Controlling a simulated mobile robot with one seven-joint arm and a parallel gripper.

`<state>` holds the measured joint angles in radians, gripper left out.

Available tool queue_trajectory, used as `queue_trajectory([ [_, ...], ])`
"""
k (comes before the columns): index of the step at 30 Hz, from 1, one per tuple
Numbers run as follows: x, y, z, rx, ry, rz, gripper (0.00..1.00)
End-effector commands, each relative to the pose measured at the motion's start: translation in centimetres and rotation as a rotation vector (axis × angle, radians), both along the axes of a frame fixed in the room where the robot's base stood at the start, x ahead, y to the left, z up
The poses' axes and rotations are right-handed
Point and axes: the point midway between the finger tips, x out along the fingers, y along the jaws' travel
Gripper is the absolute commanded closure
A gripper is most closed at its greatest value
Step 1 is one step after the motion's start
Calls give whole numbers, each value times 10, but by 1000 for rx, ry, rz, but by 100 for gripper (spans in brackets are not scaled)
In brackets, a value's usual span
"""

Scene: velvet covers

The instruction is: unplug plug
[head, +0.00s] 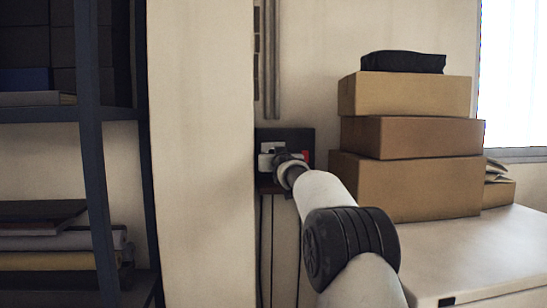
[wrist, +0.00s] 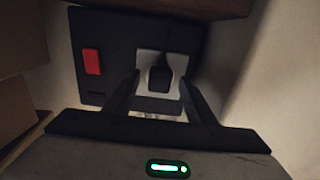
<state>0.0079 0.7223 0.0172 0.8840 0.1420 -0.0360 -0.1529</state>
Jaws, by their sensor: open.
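A dark plug (wrist: 159,78) sits in a light grey socket (wrist: 175,65) on a black wall panel, with its cord running up in the wrist view. My gripper (wrist: 160,82) is open, its two fingers on either side of the plug. Small gaps seem to show between the fingers and the plug; I cannot tell how deep the fingers reach. In the head view my gripper (head: 276,158) is in front of the black panel (head: 300,136) and the plug cannot be made out behind it.
A red switch (wrist: 92,62) is beside the socket on the panel. Stacked cardboard boxes (head: 405,137) stand on a white cabinet (head: 475,255) right of my arm. A pale wall column (head: 200,150) and dark shelf (head: 92,150) are at left. Cables hang below the panel.

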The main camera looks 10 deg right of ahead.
Motion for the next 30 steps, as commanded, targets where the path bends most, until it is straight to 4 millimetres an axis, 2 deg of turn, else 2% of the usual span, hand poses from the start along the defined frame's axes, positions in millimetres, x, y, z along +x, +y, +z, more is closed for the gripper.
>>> queue_trajectory([
  [10, 0, 0, 0, -1, 0, 0, 52],
  [18, 0, 0, 0, 0, 0, 0, 97],
  [19, 0, 0, 0, 0, 0, 0, 100],
  [30, -7, 0, -1, -1, -1, 0, 100],
])
